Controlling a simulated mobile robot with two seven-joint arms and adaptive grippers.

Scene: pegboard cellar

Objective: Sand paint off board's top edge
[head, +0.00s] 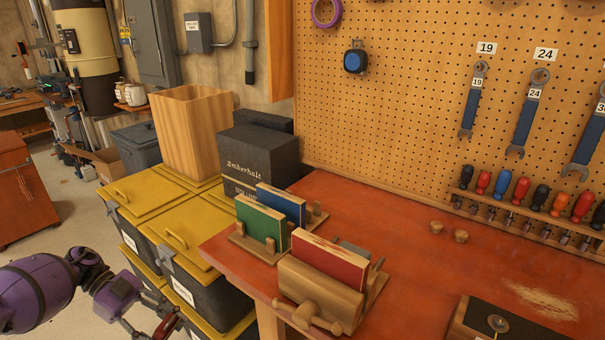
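A red board (330,262) stands upright in a wooden vise (318,287) at the front left of the workbench. Its top edge shows pale wood with red paint patches. A green board (262,227) and a blue board (281,204) stand upright in a wooden rack (250,244) just behind it. A small grey block (354,247), partly hidden, lies behind the red board; I cannot tell if it is a sanding block. My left gripper (165,327) is low at the bottom left, off the bench and cut by the frame. Something red shows at its fingers. My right gripper is out of view.
The orange-red workbench (420,265) has clear room in its middle. Yellow-lidded bins (178,235) stand left of the bench. Screwdrivers (520,190) line the pegboard.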

